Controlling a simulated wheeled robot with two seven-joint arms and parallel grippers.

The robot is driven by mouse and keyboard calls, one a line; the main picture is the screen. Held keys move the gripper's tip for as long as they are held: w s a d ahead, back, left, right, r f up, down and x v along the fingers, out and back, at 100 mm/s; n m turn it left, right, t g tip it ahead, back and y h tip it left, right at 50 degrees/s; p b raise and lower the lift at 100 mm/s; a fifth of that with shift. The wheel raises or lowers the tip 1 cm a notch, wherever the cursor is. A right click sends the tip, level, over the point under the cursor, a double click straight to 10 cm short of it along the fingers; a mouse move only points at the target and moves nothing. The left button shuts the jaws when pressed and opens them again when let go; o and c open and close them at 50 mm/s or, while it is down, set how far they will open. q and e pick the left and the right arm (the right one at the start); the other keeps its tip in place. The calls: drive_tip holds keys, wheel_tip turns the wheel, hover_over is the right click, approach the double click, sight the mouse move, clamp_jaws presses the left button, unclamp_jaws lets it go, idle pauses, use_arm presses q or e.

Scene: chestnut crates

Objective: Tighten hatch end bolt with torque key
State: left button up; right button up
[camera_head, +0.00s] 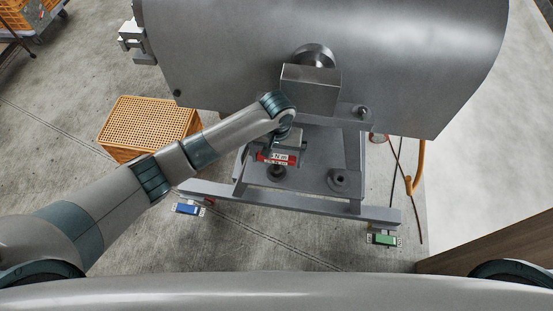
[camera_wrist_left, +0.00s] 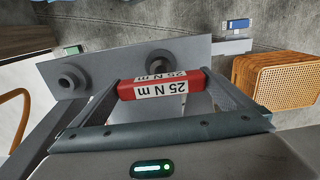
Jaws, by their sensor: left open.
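A torque key with a red block and a white "25 N m" label (camera_head: 275,157) is at the grey stand below the big metal cylinder. In the left wrist view its red block (camera_wrist_left: 165,86) lies between the fingers of my left gripper (camera_wrist_left: 163,80). The gripper is open, a fingertip close to each end of the block; contact is unclear. A dark round bolt (camera_head: 277,172) shows just in front of the key, and another (camera_head: 340,180) stands to its right. Whether the key sits on a bolt is hidden. My right gripper is not in view.
The grey cylinder (camera_head: 400,60) overhangs the stand, with a metal block (camera_head: 310,90) close to my left wrist. An orange crate (camera_head: 150,125) is left of the stand. A blue box (camera_head: 187,208), a green box (camera_head: 383,240) and an orange hose (camera_head: 416,175) are near the stand.

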sight(277, 166)
use_arm(q)
drive_tip(key=shift+s+f+p, duration=0.1)
drive_tip(key=shift+f+p, duration=0.35)
drive_tip(key=shift+f, duration=0.05)
wheel_tip(277, 166, down, 3)
drive_tip(key=shift+a+r+p, duration=0.1)
drive_tip(key=shift+p, duration=0.45)
drive_tip(key=shift+f, duration=0.7)
drive_tip(key=shift+c, duration=0.3)
drive_tip(key=c, duration=0.9)
